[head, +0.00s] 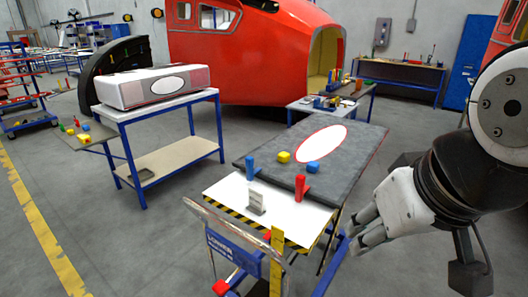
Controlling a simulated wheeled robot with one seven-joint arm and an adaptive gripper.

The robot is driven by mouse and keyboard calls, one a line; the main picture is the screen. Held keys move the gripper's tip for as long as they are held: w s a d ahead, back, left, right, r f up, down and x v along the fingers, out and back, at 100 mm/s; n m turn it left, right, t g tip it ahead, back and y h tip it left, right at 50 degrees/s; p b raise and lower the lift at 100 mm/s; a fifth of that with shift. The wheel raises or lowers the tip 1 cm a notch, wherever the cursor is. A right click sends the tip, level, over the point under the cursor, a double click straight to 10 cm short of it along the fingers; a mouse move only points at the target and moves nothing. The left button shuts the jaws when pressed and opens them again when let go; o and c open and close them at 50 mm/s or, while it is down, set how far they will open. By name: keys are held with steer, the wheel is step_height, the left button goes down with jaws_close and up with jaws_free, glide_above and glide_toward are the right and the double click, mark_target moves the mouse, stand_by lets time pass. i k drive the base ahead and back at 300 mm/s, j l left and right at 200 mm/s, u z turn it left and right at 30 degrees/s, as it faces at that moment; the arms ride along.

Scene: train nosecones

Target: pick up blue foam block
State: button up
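A small blue foam block (313,168) lies on the dark grey slab on the cart in front of me, just below the white oval with a red rim. A yellow block (284,156) lies close to its left. My gripper (362,236) hangs at the right, beside the cart's right edge and nearer to me than the block. It is well apart from the block and holds nothing that I can see. Its fingers point left, and their spacing is unclear from this angle.
The cart (224,190) also bears a blue upright piece (250,167), a red upright piece (300,187) and a grey bracket (256,202) near its front. A blue-framed table (205,96) stands at the left. Floor right of the cart is open.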

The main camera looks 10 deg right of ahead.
mark_target(312, 167)
steer(key=l+u, duration=0.25)
steer(key=l, duration=0.45)
steer(key=k+l+u, duration=0.1)
steer(key=l+u, duration=0.2)
steer(key=l, duration=0.4)
steer(key=i+l+u, duration=0.2)
steer(key=l, duration=0.55)
steer(key=i+l+u, duration=0.25)
steer(key=l, duration=0.5)
steer(key=l+u, duration=0.2)
steer(key=l, duration=0.55)
steer(key=i+l+u, duration=0.1)
steer(key=i+l, duration=0.15)
steer(key=i+l+u, duration=0.15)
steer(key=l, duration=0.25)
steer(key=i+l+u, duration=0.1)
steer(key=i+l, duration=0.2)
steer(key=l, duration=0.1)
